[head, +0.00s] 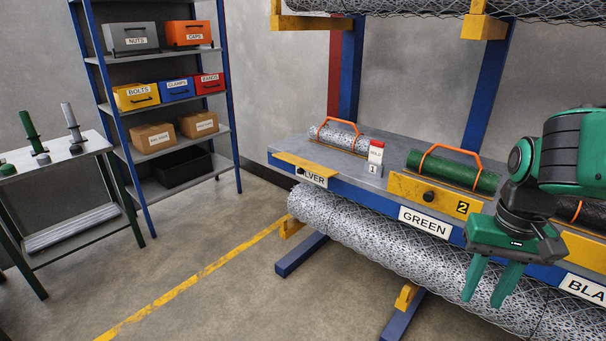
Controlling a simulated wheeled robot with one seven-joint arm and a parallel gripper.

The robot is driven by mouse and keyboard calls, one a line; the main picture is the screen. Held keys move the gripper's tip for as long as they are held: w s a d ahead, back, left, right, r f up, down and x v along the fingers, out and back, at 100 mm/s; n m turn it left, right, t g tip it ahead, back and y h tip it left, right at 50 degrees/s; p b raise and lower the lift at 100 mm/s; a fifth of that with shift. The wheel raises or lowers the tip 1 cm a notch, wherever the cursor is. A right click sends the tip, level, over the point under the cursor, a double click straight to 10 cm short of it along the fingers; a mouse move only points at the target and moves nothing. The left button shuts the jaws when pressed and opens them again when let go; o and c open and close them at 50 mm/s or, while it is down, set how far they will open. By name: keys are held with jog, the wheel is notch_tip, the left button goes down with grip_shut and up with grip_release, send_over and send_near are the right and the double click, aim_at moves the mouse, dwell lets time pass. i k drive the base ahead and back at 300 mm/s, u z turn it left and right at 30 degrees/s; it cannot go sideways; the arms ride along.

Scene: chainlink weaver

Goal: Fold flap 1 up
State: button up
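The yellow flap (303,165) at the SILVER station, on the left of the bench, lies about flat along the front edge and covers part of the SILVER label (312,176). No number shows on it; a small card (375,160) with a red top and a 1 stands to its right. Behind the flap lies a silver mesh roll (341,136) with an orange handle. My gripper (488,291) is at the right, in front of the bench, fingers down, apart and empty. It is well to the right of the flap.
The yellow flap marked 2 (435,195) stands upright before a green roll (458,174) with an orange handle. A big mesh roll (390,240) hangs below the bench. Shelves with bins (137,97) stand at the left. The floor (225,285) left of the bench is clear.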

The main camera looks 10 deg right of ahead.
aim_at(313, 168)
jog(key=z, duration=0.05)
jog(key=i, duration=1)
jog(key=u, duration=0.1)
